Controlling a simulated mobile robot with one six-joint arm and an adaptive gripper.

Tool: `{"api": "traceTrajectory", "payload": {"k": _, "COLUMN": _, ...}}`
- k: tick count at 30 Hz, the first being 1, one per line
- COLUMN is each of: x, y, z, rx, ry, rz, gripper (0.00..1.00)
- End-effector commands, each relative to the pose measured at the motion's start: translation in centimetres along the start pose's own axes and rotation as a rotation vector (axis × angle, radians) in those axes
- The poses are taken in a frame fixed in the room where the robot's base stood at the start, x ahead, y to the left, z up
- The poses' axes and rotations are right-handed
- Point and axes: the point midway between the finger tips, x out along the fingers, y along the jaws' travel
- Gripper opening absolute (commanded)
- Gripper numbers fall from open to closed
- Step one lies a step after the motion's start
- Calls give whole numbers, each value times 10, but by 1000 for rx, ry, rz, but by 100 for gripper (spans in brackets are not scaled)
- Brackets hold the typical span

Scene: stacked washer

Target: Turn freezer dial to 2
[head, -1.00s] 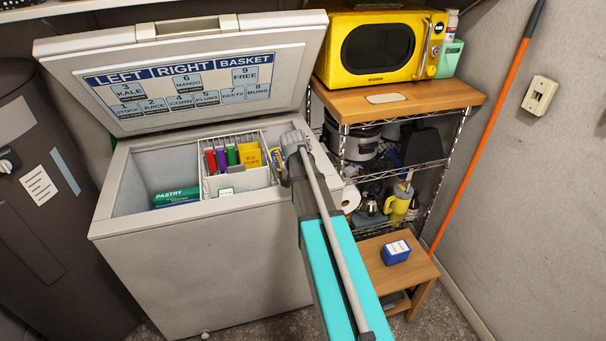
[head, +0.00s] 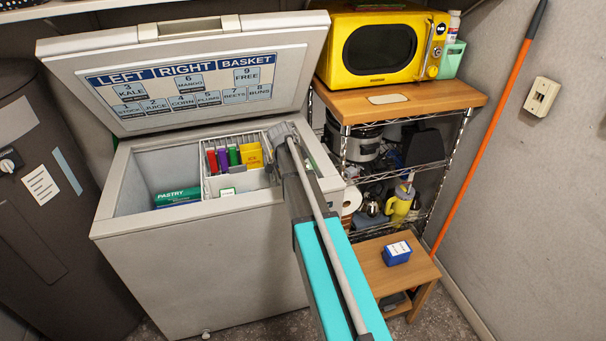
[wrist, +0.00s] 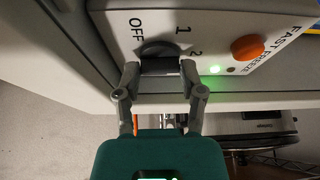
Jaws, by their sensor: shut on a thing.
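In the wrist view, my gripper (wrist: 160,72) is shut on the dark dial (wrist: 158,50), with one finger on each side of its grip bar. The dial sits on a light panel (wrist: 112,24) marked OFF to its left, then 1 and 2 to its right. I cannot tell which mark the dial points to. The chest freezer (head: 215,270) stands in the head view with its lid (head: 200,112) raised. My arm hides the dial and the gripper in the head view.
An orange knob (wrist: 247,48) marked FAST FREEZE and a lit green lamp (wrist: 215,69) are beside the dial. A wire basket (head: 240,182) with packets hangs in the freezer. A shelf rack (head: 408,100) with a yellow microwave (head: 380,48) and a low wooden stool (head: 412,268) stand to the right.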

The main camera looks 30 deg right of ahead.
Motion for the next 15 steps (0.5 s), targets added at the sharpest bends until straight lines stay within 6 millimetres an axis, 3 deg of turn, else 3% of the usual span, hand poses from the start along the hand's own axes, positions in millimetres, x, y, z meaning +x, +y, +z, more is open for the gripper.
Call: {"api": "traceTrajectory", "payload": {"k": 15, "x": 0, "y": 0, "z": 0, "rx": 58, "ry": -2, "rz": 25, "gripper": 4}}
